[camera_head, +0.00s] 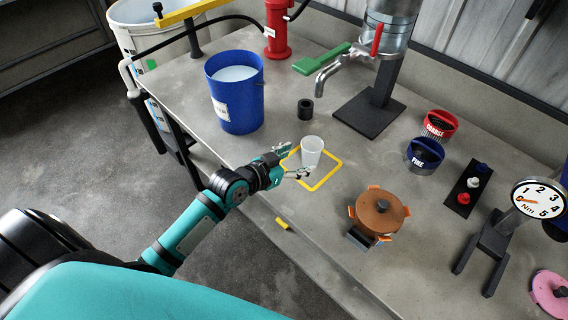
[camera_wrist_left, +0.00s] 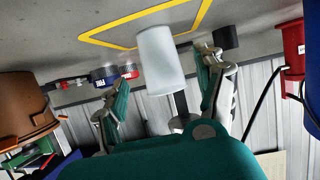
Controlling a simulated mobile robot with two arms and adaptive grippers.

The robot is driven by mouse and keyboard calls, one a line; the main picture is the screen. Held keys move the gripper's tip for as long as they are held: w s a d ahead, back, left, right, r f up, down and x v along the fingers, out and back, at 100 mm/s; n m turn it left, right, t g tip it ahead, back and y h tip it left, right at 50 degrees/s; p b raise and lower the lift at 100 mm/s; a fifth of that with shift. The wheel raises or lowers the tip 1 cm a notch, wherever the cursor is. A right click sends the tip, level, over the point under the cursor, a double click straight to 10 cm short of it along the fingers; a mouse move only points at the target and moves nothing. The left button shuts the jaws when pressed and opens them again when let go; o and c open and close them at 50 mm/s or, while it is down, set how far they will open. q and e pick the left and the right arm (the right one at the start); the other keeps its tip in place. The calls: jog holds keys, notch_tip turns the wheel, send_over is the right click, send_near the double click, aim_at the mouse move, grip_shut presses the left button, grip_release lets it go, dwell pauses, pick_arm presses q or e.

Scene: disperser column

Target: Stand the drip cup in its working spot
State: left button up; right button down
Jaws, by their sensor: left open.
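The drip cup (camera_head: 312,148), a small pale translucent cup, stands upright inside a yellow square outline (camera_head: 334,173) on the bench. In the left wrist view, which is upside down, the cup (camera_wrist_left: 160,62) shows between the two spread fingers, with visible gaps on both sides. My left gripper (camera_head: 292,161) is open and empty, low at the near-left side of the cup, its fingertips close to it. The yellow outline also shows in the left wrist view (camera_wrist_left: 118,42). My right gripper is not in view.
A steel tap (camera_head: 335,68) on a column overhangs the bench behind the cup. A blue bucket (camera_head: 238,105) of pale liquid stands left. A brown-lidded pot (camera_head: 380,215) stands right, and the COARSE (camera_head: 440,125) and FINE (camera_head: 425,155) containers stand farther right.

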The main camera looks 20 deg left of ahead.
pick_arm(q)
jog(key=v, duration=0.5)
jog(key=shift+s, duration=0.15)
dwell(0.3)
